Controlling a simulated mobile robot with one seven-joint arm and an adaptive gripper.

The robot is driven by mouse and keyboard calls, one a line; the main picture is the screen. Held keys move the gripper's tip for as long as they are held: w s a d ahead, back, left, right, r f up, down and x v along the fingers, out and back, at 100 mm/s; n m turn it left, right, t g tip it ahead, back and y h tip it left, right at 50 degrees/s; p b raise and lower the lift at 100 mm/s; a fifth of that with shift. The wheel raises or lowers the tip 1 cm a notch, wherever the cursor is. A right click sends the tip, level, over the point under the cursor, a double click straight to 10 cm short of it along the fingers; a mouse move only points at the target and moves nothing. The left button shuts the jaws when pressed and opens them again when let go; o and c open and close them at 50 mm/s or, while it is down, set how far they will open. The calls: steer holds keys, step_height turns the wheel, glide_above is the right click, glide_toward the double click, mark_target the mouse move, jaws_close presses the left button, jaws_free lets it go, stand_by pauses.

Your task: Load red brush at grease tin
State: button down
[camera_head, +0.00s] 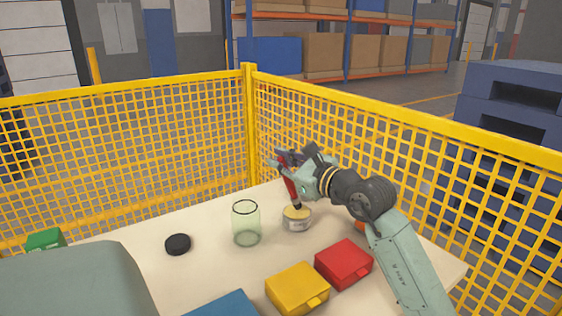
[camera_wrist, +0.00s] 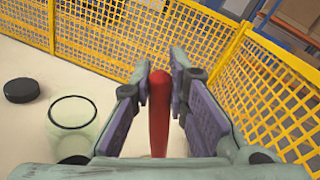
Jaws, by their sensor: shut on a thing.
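My gripper (camera_head: 289,163) is shut on the red brush (camera_head: 291,189), which also shows between the fingers in the wrist view (camera_wrist: 159,112). In the head view the brush hangs tilted, with its dark tip pointing down at the grease tin (camera_head: 297,222). The tin is a small, light, round tin with a pale yellowish top. The brush tip is at or just over the tin's top; I cannot tell whether it touches the grease. The tin is hidden in the wrist view.
A clear greenish glass (camera_head: 246,223) stands just left of the tin. A black puck-like disc (camera_head: 177,244) lies further left. Yellow (camera_head: 297,287) and red (camera_head: 344,263) boxes sit in front. An orange thing is partly hidden behind my arm. Yellow mesh fencing (camera_head: 150,150) borders the table.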

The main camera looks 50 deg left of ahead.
steer(key=shift+f+b, duration=0.45)
steer(key=shift+f, duration=0.1)
stand_by(0.8)
steer(key=shift+r+p, duration=1.85)
steer(key=shift+r, duration=1.7)
